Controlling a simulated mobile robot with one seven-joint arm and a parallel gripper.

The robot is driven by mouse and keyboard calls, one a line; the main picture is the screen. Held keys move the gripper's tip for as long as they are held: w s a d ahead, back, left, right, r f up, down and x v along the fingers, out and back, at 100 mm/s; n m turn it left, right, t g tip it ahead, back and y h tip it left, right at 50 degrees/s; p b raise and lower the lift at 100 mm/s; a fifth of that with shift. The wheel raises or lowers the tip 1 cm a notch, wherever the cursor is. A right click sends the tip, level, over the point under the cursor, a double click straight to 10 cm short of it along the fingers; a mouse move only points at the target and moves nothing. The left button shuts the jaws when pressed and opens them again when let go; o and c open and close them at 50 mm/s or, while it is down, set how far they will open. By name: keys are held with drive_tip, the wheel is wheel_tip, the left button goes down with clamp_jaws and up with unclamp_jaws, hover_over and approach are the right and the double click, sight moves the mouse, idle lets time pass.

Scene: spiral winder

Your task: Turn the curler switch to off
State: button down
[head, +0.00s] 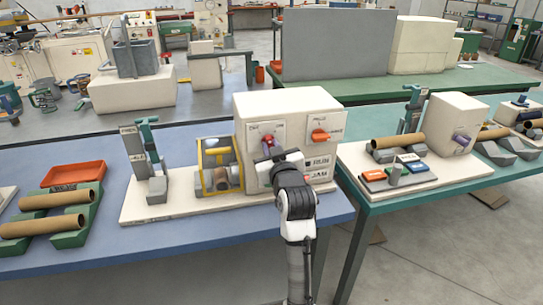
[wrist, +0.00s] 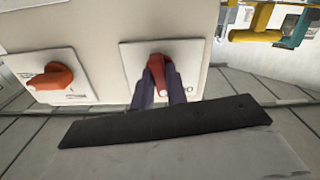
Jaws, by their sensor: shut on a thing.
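The pale machine box (head: 252,106) has two rotary switches on white plates on its front. The left switch's red knob (head: 266,141) sits at my gripper (head: 269,151) and is partly hidden by it. In the wrist view, this red knob (wrist: 159,60) is between the two purple fingers of my gripper (wrist: 161,76), which are shut on it. The other switch's orange knob (head: 320,134) is free and also shows at the left of the wrist view (wrist: 50,77). The small plate lettering is too blurred to tell which setting the held knob points to.
Black RUN and JAM labels (head: 318,162) are low on the box. A yellow-framed guard (head: 207,166) stands left of the box. A red tray (head: 74,173) and cardboard tubes (head: 42,226) lie on the blue bench. A second station (head: 458,122) is at the right.

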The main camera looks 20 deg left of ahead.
drive_tip(key=shift+n+b, duration=1.85)
drive_tip(key=shift+n, duration=1.05)
drive_tip(key=c, duration=1.4)
unclamp_jaws()
drive_tip(key=shift+s+d, duration=0.1)
drive_tip(key=b+v, duration=0.2)
drive_tip(key=v, duration=1.1)
drive_tip(key=shift+s+d+b, duration=0.2)
drive_tip(key=shift+s+b, duration=0.05)
drive_tip(key=shift+b, duration=0.15)
